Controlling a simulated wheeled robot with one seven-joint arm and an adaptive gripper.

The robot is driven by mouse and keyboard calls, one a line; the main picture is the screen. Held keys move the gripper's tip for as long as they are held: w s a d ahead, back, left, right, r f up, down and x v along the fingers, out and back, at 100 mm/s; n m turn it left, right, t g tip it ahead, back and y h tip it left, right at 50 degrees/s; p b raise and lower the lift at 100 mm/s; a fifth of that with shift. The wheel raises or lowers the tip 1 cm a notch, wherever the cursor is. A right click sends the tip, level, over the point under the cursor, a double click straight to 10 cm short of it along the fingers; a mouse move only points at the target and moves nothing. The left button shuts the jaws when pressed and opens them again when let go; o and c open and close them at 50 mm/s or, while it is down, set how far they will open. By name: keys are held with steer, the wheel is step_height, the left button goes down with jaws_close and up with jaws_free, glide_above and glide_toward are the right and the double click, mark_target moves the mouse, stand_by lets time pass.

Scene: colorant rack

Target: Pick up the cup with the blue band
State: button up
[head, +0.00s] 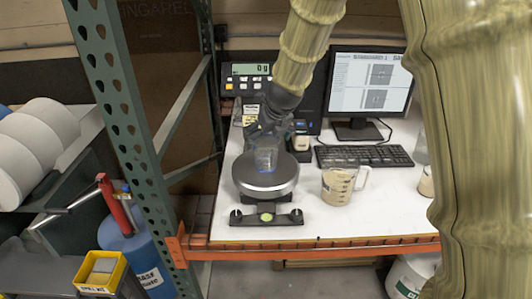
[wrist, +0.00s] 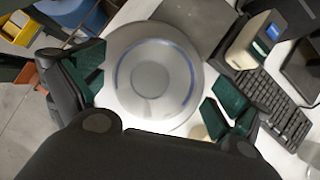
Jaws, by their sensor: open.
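The cup with the blue band (head: 266,157) is clear and stands on the round metal scale plate (head: 262,186) in the head view. In the wrist view I look down on the cup (wrist: 152,80), with faint blue arcs on its left and right sides. My gripper (head: 268,143) is right above and around the cup in the head view and partly hides it. In the wrist view my gripper (wrist: 155,88) is open, with its green-padded fingers spread to the left and right of the cup. I cannot tell whether either finger touches it.
A beige-filled measuring cup (head: 338,187) stands right of the scale. Behind are a keyboard (head: 362,156), a monitor (head: 368,85) and a scale display (head: 250,75). A small device with a blue screen (wrist: 255,40) is near the right finger. A green rack post (head: 125,100) stands left.

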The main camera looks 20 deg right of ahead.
mark_target(264, 145)
steer(key=shift+f, duration=0.4)
steer(key=shift+p+x, duration=0.75)
steer(key=shift+x, duration=1.6)
steer(key=shift+s+a+r, duration=0.1)
steer(key=c, duration=0.7)
steer(key=shift+c, duration=0.4)
